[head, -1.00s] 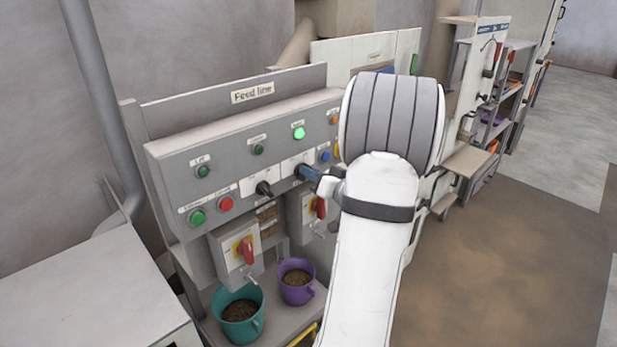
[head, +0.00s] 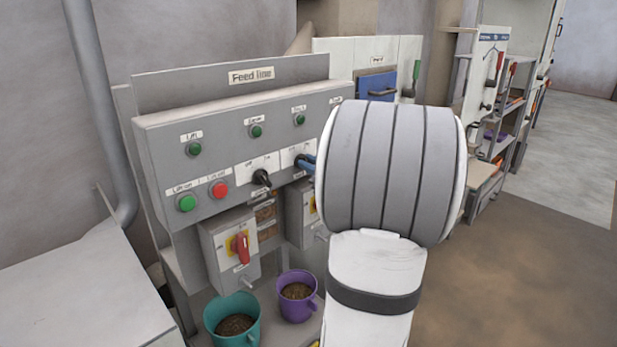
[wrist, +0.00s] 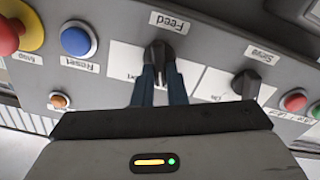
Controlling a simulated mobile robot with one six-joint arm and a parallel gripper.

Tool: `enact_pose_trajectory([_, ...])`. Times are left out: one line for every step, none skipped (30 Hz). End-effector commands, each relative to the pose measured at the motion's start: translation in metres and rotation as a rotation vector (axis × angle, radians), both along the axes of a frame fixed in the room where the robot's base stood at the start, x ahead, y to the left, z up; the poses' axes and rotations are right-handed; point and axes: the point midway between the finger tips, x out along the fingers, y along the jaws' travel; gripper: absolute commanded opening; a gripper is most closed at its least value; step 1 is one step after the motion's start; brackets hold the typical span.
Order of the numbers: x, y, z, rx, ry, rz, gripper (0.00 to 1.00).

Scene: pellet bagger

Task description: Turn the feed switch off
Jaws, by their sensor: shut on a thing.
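The feed switch is a black rotary knob (wrist: 158,52) with a "Feed" label, on a white plate in the wrist view, which shows the panel upside down. My gripper (wrist: 160,72) is shut on this knob, with one dark blue finger on each side of it. In the head view my gripper (head: 306,163) is at the right of the grey "Feed line" panel (head: 225,150), and my arm hides part of it. The knob is mostly hidden there. The green lamp (head: 299,119) above it is unlit.
The black sieve knob (head: 262,178) is just left of my gripper. A blue reset button (wrist: 78,39) and a red stop button (wrist: 8,35) are close on the other side. A teal bucket (head: 250,322) and a purple bucket (head: 311,301) stand below.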

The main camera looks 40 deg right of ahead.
Motion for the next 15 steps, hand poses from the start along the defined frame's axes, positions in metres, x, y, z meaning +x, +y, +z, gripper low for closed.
enact_pose_trajectory([0.0004,0.0005,0.0000,-0.031,-0.010,0.001,0.00])
enact_pose_trajectory([0.0004,0.0006,0.0001,-0.047,-0.011,0.001,0.00])
enact_pose_trajectory([0.0004,0.0007,0.0004,-0.068,-0.012,0.002,0.00])
enact_pose_trajectory([0.0004,0.0009,0.0006,-0.081,-0.013,0.002,0.00])
enact_pose_trajectory([0.0004,0.0010,0.0009,-0.093,-0.014,0.002,0.00])
enact_pose_trajectory([0.0004,0.0013,0.0012,-0.108,-0.015,0.002,0.00])
enact_pose_trajectory([0.0004,0.0015,0.0015,-0.118,-0.016,0.002,0.00])
enact_pose_trajectory([0.0004,0.0016,0.0018,-0.126,-0.016,0.002,0.00])
enact_pose_trajectory([0.0004,0.0017,0.0020,-0.136,-0.017,0.002,0.00])
enact_pose_trajectory([0.0004,0.0018,0.0022,-0.142,-0.018,0.002,0.00])
enact_pose_trajectory([0.0005,0.0018,0.0024,-0.148,-0.018,0.002,0.00])
enact_pose_trajectory([0.0005,0.0019,0.0026,-0.154,-0.019,0.002,0.00])
enact_pose_trajectory([0.0005,0.0020,0.0028,-0.158,-0.019,0.002,0.00])
enact_pose_trajectory([0.0004,0.0021,0.0030,-0.161,-0.019,0.002,0.00])
enact_pose_trajectory([0.0005,0.0021,0.0031,-0.164,-0.019,0.002,0.00])
